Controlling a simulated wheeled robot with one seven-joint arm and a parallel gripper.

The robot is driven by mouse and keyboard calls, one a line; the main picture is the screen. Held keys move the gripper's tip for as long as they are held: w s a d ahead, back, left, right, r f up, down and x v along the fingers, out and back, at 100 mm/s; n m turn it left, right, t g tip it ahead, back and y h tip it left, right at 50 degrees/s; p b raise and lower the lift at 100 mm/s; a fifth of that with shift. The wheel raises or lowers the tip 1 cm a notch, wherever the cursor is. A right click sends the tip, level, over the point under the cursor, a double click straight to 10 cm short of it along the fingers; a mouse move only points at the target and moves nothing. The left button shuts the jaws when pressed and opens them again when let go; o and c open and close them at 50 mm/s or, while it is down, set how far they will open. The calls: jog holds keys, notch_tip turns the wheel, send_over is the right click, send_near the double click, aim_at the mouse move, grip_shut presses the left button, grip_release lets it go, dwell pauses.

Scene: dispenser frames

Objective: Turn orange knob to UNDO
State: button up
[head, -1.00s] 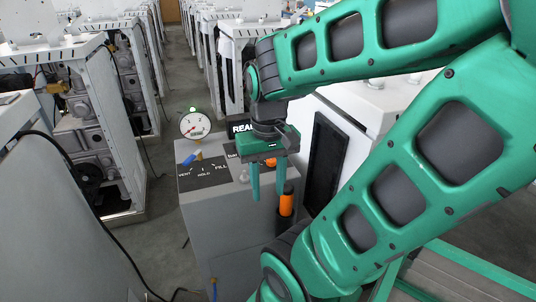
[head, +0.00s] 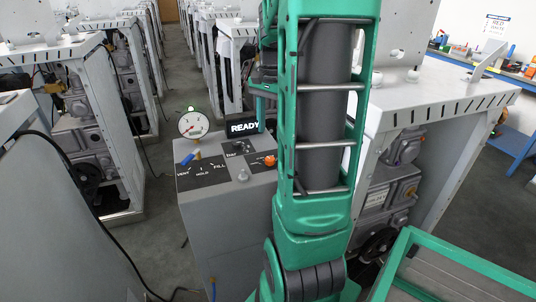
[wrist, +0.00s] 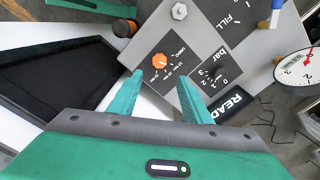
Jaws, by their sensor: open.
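The orange knob (wrist: 159,61) sits on a dark label panel of the grey console. Small white marks with several Nm values and the word UNDO stand beside it; I cannot tell which mark it points to. In the head view the orange knob (head: 270,160) shows just left of my arm. My gripper (wrist: 158,82) is open and empty, its two green fingers apart above the console. In the wrist view the knob appears between and just beyond the fingertips, not touched. In the head view my arm hides most of the gripper.
The console (head: 222,206) also carries a round gauge (head: 193,124), a lit READY sign (head: 244,127), a bar dial (head: 237,147), a blue-handled lever (head: 188,159) and a grey knob (head: 243,176). A white-framed machine (head: 440,110) stands close on the right.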

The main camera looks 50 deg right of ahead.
aim_at(270, 158)
notch_tip(270, 158, down, 10)
jog(key=shift+f, duration=0.1)
dwell(0.4)
jog(key=c, duration=1)
